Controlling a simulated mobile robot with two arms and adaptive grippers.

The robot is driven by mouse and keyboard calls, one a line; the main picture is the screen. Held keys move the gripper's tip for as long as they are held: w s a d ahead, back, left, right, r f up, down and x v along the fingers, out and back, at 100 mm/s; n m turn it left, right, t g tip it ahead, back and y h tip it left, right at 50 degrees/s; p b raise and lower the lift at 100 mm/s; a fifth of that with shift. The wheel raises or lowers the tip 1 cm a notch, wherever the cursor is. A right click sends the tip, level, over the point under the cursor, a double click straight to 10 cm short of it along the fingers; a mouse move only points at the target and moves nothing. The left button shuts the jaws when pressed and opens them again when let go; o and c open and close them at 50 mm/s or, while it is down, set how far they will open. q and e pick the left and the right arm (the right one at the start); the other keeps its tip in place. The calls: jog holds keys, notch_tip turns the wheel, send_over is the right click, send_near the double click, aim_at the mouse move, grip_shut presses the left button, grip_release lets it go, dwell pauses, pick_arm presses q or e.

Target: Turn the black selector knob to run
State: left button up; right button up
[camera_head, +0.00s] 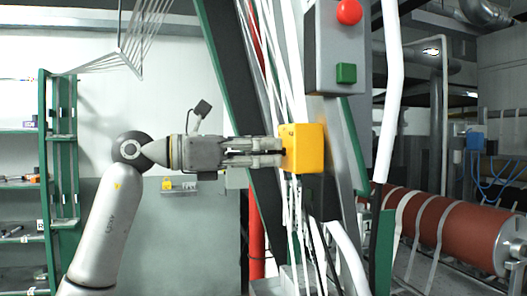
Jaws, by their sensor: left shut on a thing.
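A yellow box (309,149) is mounted on the machine frame at the middle of the view. My left gripper (280,152) reaches in level from the left, with its fingertips at the box's left face. The fingers are close together, shut on a small dark thing there, which looks like the black selector knob (284,152). The fingertips hide most of the knob, so its setting cannot be read. My right gripper is not in view.
A grey control box (323,60) with a red button (349,11) and a green button (346,73) hangs above the yellow box. White webbing strands run down beside the yellow box. A large red-brown roller (440,225) is at right, green shelving (60,150) at far left.

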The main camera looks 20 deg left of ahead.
pick_arm(q)
jog(key=shift+s+m, duration=0.1)
jog(key=shift+m, duration=3.8)
jog(key=o, duration=1)
jog(key=v, duration=1.2)
